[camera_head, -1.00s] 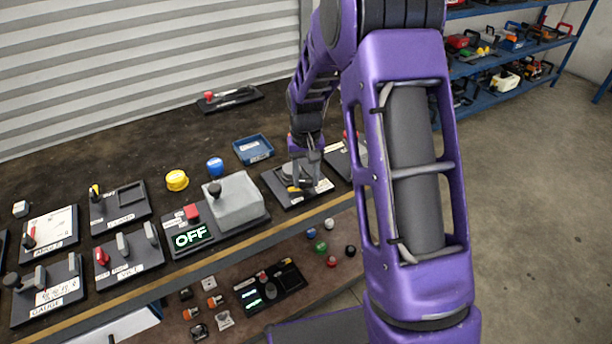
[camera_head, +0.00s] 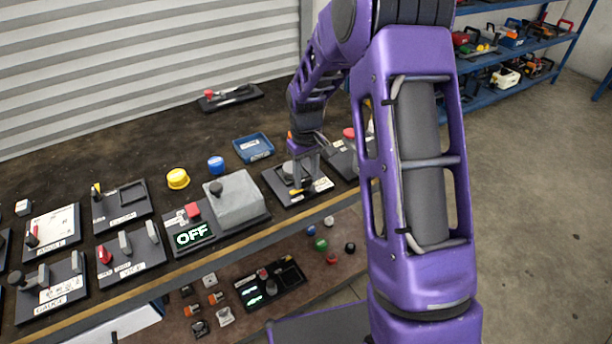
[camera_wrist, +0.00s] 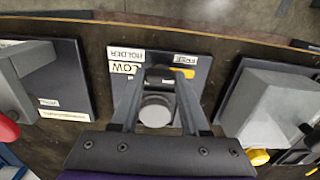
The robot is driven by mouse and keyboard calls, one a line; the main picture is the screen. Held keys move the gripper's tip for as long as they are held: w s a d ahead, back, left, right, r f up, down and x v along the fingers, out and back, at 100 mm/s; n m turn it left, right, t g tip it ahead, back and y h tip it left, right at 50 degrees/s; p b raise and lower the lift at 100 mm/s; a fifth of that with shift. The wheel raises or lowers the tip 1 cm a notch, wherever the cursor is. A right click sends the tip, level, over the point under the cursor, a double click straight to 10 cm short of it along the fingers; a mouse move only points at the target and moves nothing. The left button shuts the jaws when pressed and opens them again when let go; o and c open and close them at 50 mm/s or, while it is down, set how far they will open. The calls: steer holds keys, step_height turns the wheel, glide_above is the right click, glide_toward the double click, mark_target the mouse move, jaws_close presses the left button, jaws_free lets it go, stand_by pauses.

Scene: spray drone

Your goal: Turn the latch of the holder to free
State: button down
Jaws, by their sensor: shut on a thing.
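The holder (camera_wrist: 119,90) is a dark plate with a "HOLDER" label, a second label that seems to read "LOW" and is partly covered, and a "FREE" label (camera_wrist: 185,60). It also shows in the head view (camera_head: 275,182). A grey round piece (camera_wrist: 156,110) on it stands between my fingers in the wrist view. The latch's yellow part (camera_wrist: 185,72) shows just right of my fingertips, close to "FREE"; it also shows in the head view (camera_head: 299,190). My gripper (camera_wrist: 160,75) is shut on the latch; its fingertips hide part of it. It also shows low over the plate in the head view (camera_head: 305,182).
A grey box panel with an "OFF" display (camera_head: 192,234) stands left of the holder. A blue tray (camera_head: 253,148) lies behind it. Another panel with a red knob (camera_head: 349,133) is close on the right. The bench's front edge runs just before the holder.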

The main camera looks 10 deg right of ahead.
mark_target(306, 179)
steer(key=shift+c, duration=2)
jaws_free()
steer(key=shift+r, duration=0.15)
step_height(306, 179, up, 17)
steer(key=p, duration=0.2)
steer(key=shift+r, duration=0.1)
